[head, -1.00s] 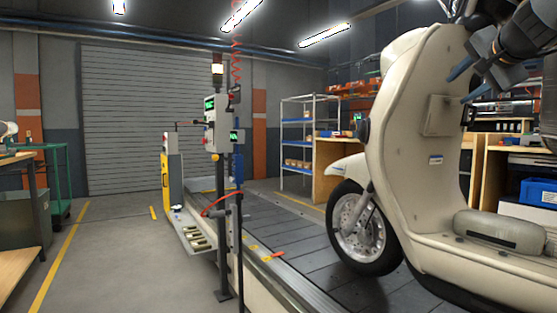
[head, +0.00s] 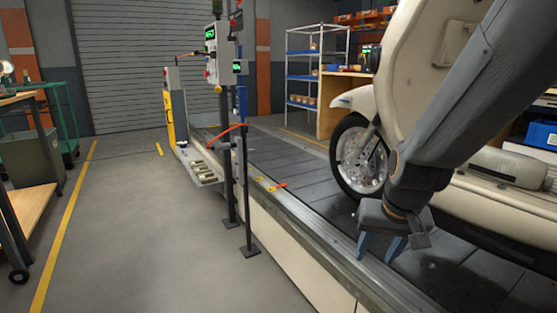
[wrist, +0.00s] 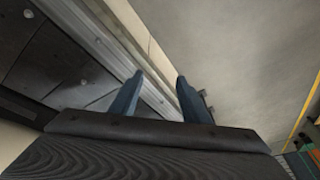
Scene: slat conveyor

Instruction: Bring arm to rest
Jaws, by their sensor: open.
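My gripper (head: 381,247) hangs at the lower right of the head view with its two blue fingers pointing down. It is over the near metal edge of the slat conveyor (head: 290,170), in front of the cream scooter (head: 455,75). In the wrist view my gripper (wrist: 157,95) shows its fingers spread apart with nothing between them. The conveyor's edge rail (wrist: 95,40) and the grey floor (wrist: 230,50) lie below it. My arm hides part of the scooter's front body.
A control post (head: 219,60) with green displays stands beside the conveyor, with a parts tray (head: 203,172) near it. Blue-shelved racks (head: 303,78) stand behind. A green cart (head: 60,115) and a workbench (head: 22,205) are at the left. The floor between is clear.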

